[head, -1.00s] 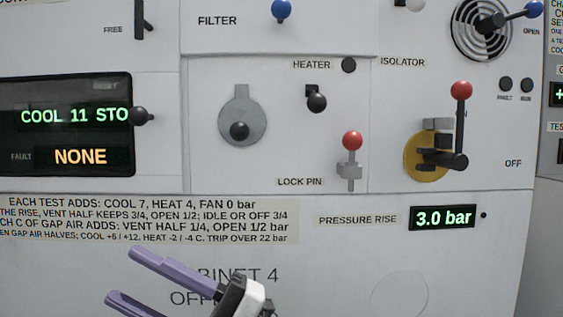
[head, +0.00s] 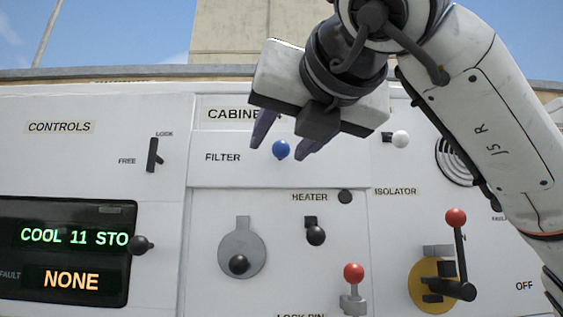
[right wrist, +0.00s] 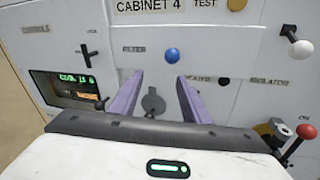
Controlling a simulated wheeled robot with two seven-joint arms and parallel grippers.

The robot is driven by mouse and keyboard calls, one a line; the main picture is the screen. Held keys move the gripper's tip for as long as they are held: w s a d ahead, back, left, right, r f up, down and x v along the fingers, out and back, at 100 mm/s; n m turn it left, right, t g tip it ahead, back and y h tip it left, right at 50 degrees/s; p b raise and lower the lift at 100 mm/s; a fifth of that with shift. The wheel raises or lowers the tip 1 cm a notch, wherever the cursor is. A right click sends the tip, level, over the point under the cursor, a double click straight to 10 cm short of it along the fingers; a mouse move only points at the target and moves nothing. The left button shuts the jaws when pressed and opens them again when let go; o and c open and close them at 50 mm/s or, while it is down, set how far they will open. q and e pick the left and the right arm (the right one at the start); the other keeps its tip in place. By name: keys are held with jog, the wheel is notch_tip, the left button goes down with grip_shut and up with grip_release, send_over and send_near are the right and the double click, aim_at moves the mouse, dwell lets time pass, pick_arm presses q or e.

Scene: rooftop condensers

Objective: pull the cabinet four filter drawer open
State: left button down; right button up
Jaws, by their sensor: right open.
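The filter drawer (head: 222,173) is a white panel labelled FILTER, with a round blue knob (head: 281,149) on its front. It looks flush with the cabinet face. My right gripper (head: 282,147) comes in from the upper right, its two purple fingers open and pointing down toward the knob. In the head view the knob shows between the fingertips. In the right wrist view the blue knob (right wrist: 172,55) lies just beyond the open fingers (right wrist: 160,77), apart from them. My left gripper is not in view.
A black FREE/LOCK lever (head: 154,155) sits left of the drawer. Below are a grey disc with a black knob (head: 239,264), the heater knob (head: 316,235), the red lock pin (head: 354,273) and the red-tipped isolator lever (head: 456,217). A white knob (head: 400,139) is to the right.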

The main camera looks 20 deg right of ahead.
aim_at(283, 146)
jog(key=shift+m+t+h, duration=0.3)
jog(key=shift+m+h, duration=0.2)
jog(key=shift+h, duration=0.1)
jog(key=w+d+p, duration=0.1)
jog(key=w, duration=0.2)
jog(key=w+r+p, duration=0.1)
jog(key=w, duration=0.2)
jog(key=w+d+r+p, duration=0.1)
jog(key=w, duration=0.1)
jog(key=shift+w+d, duration=0.3)
jog(key=shift+w, duration=0.1)
jog(key=shift+c, duration=0.5)
grip_shut()
